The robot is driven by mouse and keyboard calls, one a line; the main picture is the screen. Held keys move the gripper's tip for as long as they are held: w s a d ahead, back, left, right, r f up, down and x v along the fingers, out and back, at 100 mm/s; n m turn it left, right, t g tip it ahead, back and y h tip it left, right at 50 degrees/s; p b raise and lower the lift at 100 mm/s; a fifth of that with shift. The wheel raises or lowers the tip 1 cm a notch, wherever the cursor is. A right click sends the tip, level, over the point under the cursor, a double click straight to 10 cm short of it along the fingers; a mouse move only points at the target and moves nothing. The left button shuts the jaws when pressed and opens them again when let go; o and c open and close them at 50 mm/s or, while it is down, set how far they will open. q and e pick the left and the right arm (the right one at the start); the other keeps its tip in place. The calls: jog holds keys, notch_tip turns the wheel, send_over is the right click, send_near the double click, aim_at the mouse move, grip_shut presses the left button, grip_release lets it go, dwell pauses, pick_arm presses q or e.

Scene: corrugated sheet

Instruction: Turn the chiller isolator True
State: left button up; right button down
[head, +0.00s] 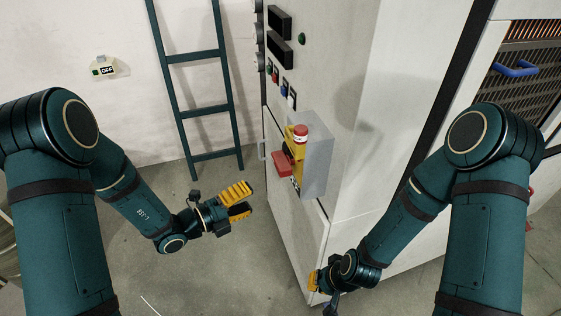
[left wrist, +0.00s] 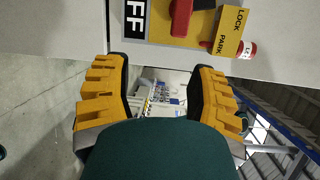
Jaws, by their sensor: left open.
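The chiller isolator is a grey box (head: 317,155) on the front of a pale cabinet. A red handle (head: 281,169) and a yellow block with a red cap (head: 297,137) show on its face. In the left wrist view the red handle (left wrist: 181,18) sits on a yellow plate beside a partly cut-off "OFF" label (left wrist: 135,18). The yellow block (left wrist: 229,30) there reads "LOCK PARK". My left gripper (head: 246,200) is open and empty, left of and below the box, apart from it. My right gripper (head: 314,283) is low by the cabinet's base, its fingers mostly hidden.
The cabinet (head: 345,120) carries dark displays and small switches higher up. A dark ladder (head: 200,110) leans at the back wall. A small "OFF" switch (head: 104,70) is on that wall. A rack with a blue handle (head: 515,69) stands at the right. Floor left of the cabinet is clear.

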aim_at(276, 166)
pick_arm(q)
jog(key=shift+n+t, duration=0.9)
jog(key=x, duration=0.4)
jog(key=w+a+r+x, duration=0.1)
jog(key=x, duration=0.4)
jog(key=w+x, duration=0.1)
jog(key=x, duration=0.4)
jog(key=shift+a+r, duration=0.35)
jog(key=shift+s, duration=0.1)
grip_shut()
